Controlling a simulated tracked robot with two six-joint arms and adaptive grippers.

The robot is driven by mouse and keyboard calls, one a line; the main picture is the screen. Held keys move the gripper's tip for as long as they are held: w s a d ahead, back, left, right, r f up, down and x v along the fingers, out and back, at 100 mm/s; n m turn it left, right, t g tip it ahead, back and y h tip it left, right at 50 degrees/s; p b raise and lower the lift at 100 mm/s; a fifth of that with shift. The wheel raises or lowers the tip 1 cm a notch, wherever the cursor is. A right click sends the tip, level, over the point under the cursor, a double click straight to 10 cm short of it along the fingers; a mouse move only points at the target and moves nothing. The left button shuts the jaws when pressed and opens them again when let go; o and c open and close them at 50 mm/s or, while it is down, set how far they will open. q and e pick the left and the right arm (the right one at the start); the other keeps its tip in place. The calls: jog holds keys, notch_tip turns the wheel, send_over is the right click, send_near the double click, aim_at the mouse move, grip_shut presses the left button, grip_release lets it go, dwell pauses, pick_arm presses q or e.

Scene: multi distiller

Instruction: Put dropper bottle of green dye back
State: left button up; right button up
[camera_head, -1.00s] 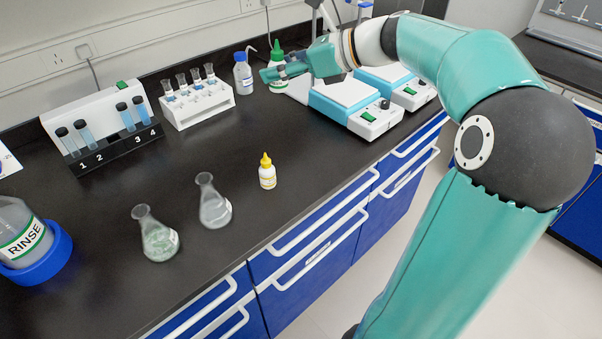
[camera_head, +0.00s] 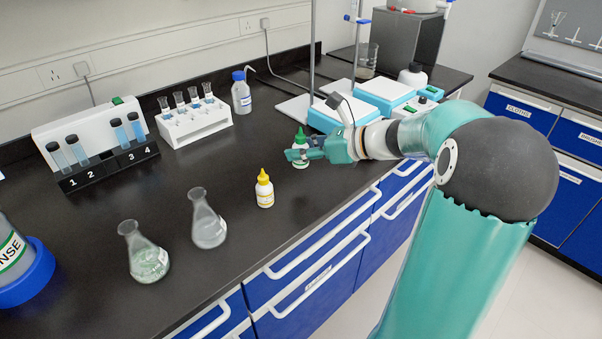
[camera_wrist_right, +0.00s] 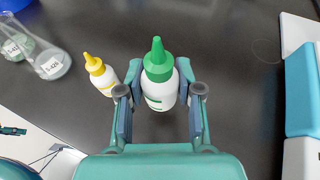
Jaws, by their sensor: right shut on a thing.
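The dropper bottle of green dye (camera_head: 301,145) is white with a green pointed cap. My right gripper (camera_head: 304,155) is shut around its body and holds it upright, low over the black bench, to the right of the yellow-capped bottle. I cannot tell whether its base touches the bench. In the right wrist view the green dye bottle (camera_wrist_right: 158,80) stands between the two fingers of the right gripper (camera_wrist_right: 160,103). A yellow-capped dropper bottle (camera_head: 264,188) stands close by; it also shows in the right wrist view (camera_wrist_right: 101,76), just left of the left finger. My left gripper is not in view.
Two flasks (camera_head: 208,220) (camera_head: 146,255) stand on the bench to the left. A tube rack (camera_head: 195,125), a blue-capped bottle (camera_head: 241,95) and a numbered stand (camera_head: 95,140) are behind. White-and-blue hotplates (camera_head: 335,112) stand behind the gripper. The bench centre is clear.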

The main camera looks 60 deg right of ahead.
jog(key=shift+f+b, duration=0.7)
jog(key=shift+f, duration=2.2)
jog(key=shift+f, duration=0.2)
jog(key=o, duration=0.9)
jog(key=shift+r, duration=0.1)
jog(key=shift+c, duration=0.2)
jog(key=shift+r, duration=0.1)
jog(key=shift+s+d, duration=0.1)
jog(key=shift+s, duration=0.1)
jog(key=p+v, duration=0.1)
jog(key=v, duration=1)
jog(key=shift+s+r, duration=0.2)
jog(key=shift+s, duration=0.15)
